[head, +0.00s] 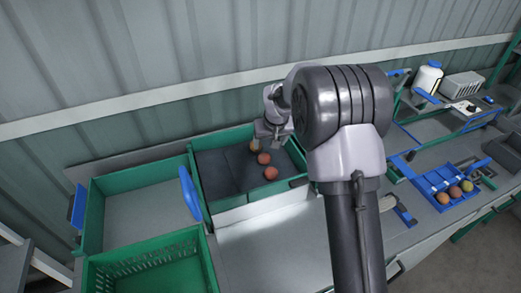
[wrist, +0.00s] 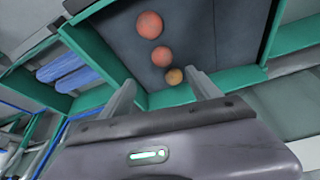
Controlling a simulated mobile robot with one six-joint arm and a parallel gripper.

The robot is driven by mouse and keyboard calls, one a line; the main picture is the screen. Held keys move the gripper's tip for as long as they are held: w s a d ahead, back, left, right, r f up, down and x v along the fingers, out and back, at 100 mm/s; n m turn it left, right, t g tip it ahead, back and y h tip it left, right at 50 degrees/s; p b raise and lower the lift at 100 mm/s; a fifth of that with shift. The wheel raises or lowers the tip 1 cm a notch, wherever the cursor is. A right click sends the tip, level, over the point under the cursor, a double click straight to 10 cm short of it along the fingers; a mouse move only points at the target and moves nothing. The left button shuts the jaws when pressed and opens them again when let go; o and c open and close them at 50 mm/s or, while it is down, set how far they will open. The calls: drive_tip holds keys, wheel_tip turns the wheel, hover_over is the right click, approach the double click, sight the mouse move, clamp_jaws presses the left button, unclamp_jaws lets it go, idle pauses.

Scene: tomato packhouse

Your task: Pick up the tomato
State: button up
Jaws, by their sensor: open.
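Three tomatoes lie in a row on the dark floor of a green-walled tray (head: 202,192). In the head view they are a paler orange-tan tomato (head: 254,146), a red tomato (head: 264,158) and another red tomato (head: 271,173). The wrist view shows the orange-tan tomato (wrist: 174,76) closest to my fingertips, with the red tomatoes (wrist: 161,57) and (wrist: 149,25) beyond it. My gripper (wrist: 160,77) is open and empty, its fingers spread toward the tray. In the head view my gripper (head: 268,133) is above the tray's back part, partly hidden by my arm.
An empty green crate (head: 95,215) stands left of the tray, with a perforated green crate (head: 150,265) in front. A blue paddle-like part (head: 190,190) stands between. At right, a blue rack (head: 425,185) holds several fruits; a white bottle (head: 428,76) stands behind.

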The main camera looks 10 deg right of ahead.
hover_over(265, 157)
drive_tip(key=s, duration=0.1)
wheel_tip(265, 157, down, 7)
drive_tip(key=shift+s+d+r, duration=0.1)
drive_tip(key=shift+r, duration=0.1)
drive_tip(key=x, duration=0.4)
drive_tip(key=b+x, duration=0.1)
drive_tip(key=shift+s+f, duration=0.15)
drive_tip(key=shift+f, duration=0.35)
drive_tip(key=shift+s+r, duration=0.1)
drive_tip(key=c, duration=1)
